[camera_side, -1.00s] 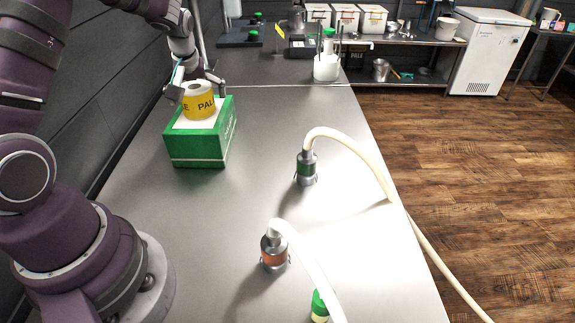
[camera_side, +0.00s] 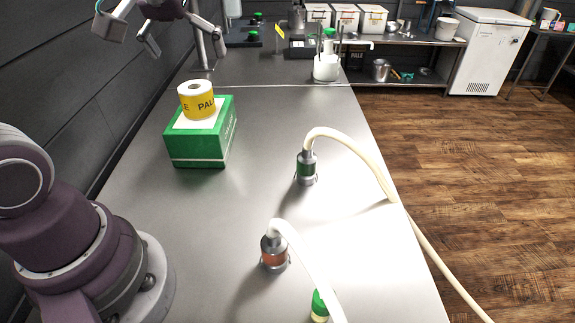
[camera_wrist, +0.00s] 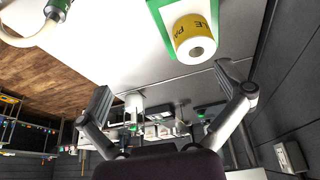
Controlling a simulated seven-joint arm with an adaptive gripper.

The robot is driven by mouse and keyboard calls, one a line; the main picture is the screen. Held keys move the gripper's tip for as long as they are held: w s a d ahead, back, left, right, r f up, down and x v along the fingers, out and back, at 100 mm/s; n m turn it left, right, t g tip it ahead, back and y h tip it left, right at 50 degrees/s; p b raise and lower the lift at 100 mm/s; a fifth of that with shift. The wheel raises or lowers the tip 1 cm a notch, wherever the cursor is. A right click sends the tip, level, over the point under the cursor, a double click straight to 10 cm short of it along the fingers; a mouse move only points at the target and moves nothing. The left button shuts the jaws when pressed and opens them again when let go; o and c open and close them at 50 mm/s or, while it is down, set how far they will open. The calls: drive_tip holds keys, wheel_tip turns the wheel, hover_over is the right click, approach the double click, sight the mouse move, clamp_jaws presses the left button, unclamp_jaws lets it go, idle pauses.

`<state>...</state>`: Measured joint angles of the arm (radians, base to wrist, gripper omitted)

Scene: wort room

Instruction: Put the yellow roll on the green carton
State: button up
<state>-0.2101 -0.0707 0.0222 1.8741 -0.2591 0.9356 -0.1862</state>
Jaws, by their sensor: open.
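The yellow roll (camera_side: 197,101) stands upright on the white top of the green carton (camera_side: 201,151), which sits on the steel bench. The roll carries black lettering and has a white core end. My gripper (camera_side: 146,47) is above and behind the carton in the side view, open and empty, apart from the roll. In the wrist view the roll (camera_wrist: 194,40) and part of the carton (camera_wrist: 152,12) show at the top, beyond the spread fingers of my gripper (camera_wrist: 170,85).
Two metal hose couplings, one with a green band (camera_side: 306,168) and one with an orange band (camera_side: 273,251), stand on the bench (camera_side: 255,125) with cream hoses. A green-capped bottle (camera_side: 319,306) is at the front. A dark wall runs along the left.

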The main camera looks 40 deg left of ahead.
drive_tip(key=s+d+f+m+t+h, duration=0.1)
drive_tip(key=s+d+f+m+h, duration=0.1)
drive_tip(key=s+d+m, duration=0.5)
drive_tip(key=s+d, duration=0.1)
drive_tip(key=d, duration=0.2)
drive_tip(key=shift+s+m+t+h, duration=0.25)
drive_tip(key=shift+m+t+h, duration=0.05)
drive_tip(key=shift+h, duration=0.1)
